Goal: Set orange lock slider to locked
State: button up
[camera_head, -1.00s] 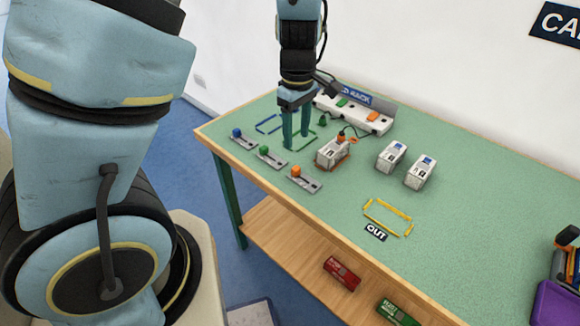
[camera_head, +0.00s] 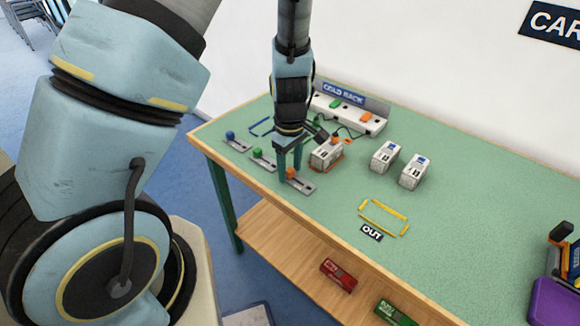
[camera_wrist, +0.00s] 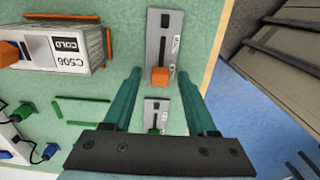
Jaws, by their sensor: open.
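The orange lock slider has an orange knob (camera_head: 290,173) on a grey slotted plate (camera_head: 302,186) near the table's left front edge. The knob sits toward the plate's upper left end. In the wrist view the orange knob (camera_wrist: 163,77) is at the lower end of its plate (camera_wrist: 164,22), with the dark slot bare above it. My gripper (camera_head: 289,169) is open and points down over the slider. In the wrist view its green fingers (camera_wrist: 161,73) stand either side of the knob, with gaps visible. I cannot tell how far down they reach around it. The plate's lettering is too small to read.
A green slider (camera_head: 257,153) and a blue slider (camera_head: 231,135) lie in line to the left. A white cold box (camera_head: 326,154) with an orange plug and cable stands close right of my gripper. The cold rack (camera_head: 345,112) is behind. The table's front edge is near.

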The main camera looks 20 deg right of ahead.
jog(key=shift+c, duration=0.3)
grip_shut()
dwell(1.0)
